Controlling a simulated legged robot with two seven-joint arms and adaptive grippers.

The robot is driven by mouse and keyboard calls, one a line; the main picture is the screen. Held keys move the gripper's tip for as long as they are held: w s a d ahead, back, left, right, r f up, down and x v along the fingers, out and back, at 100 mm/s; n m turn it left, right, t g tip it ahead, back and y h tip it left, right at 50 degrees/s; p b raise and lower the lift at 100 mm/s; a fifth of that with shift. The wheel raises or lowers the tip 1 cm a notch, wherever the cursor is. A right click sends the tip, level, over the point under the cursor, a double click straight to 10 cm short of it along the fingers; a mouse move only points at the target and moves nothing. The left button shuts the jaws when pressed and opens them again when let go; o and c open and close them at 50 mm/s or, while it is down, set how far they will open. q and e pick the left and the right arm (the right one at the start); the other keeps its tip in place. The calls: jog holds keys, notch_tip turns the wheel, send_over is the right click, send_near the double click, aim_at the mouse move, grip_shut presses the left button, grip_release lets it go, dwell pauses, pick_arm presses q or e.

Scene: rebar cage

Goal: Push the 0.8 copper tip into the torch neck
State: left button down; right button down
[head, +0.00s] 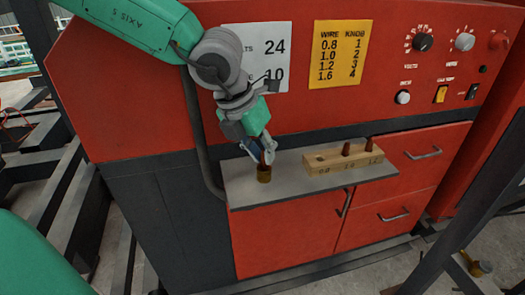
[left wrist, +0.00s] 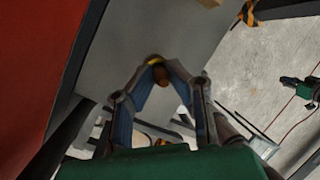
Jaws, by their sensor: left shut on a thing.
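My left gripper (head: 265,152) is shut on a brown copper tip (head: 264,161), pointing down over the shelf. The tip also shows between the fingertips in the left wrist view (left wrist: 160,75). The brass torch neck (head: 264,176) stands upright on the grey shelf, directly below the tip. Its yellow rim shows beyond the tip in the left wrist view (left wrist: 154,59). The tip's lower end meets or overlaps the neck's mouth; I cannot tell how deep it sits. My right gripper is not in view.
A wooden block (head: 336,167) right of the neck holds two copper tips; its hole marked 0.8 is empty. The grey shelf (head: 300,190) is fixed to the red welding machine (head: 200,140). A chart (head: 340,54) lists 0.8 as knob 1. A dark cable hangs left of my gripper.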

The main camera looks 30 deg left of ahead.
pick_arm(q)
jog(key=shift+f, duration=0.45)
jog(key=c, duration=1.5)
grip_release()
jog(key=shift+o, duration=0.2)
jog(key=shift+r, duration=0.1)
jog(key=shift+r, duration=0.3)
jog(key=v, duration=1.1)
jog(key=shift+a, duration=0.15)
jog(key=shift+s, duration=0.1)
